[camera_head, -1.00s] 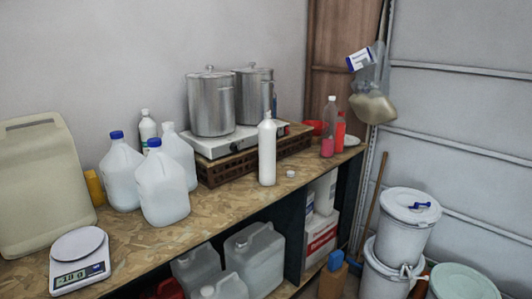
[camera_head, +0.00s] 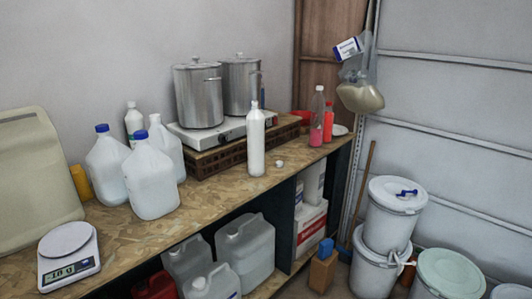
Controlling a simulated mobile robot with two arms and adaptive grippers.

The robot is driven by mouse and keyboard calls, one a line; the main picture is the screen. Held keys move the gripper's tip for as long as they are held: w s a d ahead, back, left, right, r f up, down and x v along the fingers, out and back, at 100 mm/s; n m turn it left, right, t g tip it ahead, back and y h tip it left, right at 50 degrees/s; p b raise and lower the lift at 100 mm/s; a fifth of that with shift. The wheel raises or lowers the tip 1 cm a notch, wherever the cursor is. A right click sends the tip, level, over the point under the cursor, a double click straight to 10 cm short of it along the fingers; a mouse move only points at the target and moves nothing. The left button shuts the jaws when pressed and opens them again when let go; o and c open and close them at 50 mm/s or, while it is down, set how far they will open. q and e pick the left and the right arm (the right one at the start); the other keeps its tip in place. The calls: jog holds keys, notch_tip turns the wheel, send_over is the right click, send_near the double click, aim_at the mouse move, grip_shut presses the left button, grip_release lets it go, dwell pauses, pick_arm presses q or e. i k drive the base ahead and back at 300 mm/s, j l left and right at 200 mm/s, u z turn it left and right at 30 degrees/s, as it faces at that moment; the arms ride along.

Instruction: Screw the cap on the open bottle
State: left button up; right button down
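A tall white bottle (camera_head: 256,145) stands upright near the front edge of the wooden workbench (camera_head: 215,200), in front of the hot plate. Its narrow neck appears to have no cap on it. A small white cap (camera_head: 279,163) lies on the bench just to the right of the bottle's base, apart from it. Neither of my grippers shows in the head view.
Two steel pots (camera_head: 199,95) stand on a hot plate on a brown crate (camera_head: 220,158) behind the bottle. Blue-capped jugs (camera_head: 150,185) and a scale (camera_head: 69,256) are at left. A clear bottle with pink liquid (camera_head: 317,122) stands right. White buckets (camera_head: 392,215) stand on the floor.

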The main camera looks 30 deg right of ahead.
aim_at(255, 119)
jog(key=i+l+u, duration=0.2)
jog(key=l+u, duration=0.15)
jog(key=l, duration=0.85)
jog(key=i+l+u, duration=0.1)
jog(key=l+u, duration=0.3)
jog(key=l, duration=0.85)
jog(key=k+l+u, duration=0.1)
jog(key=l+u, duration=0.25)
jog(key=l, duration=0.85)
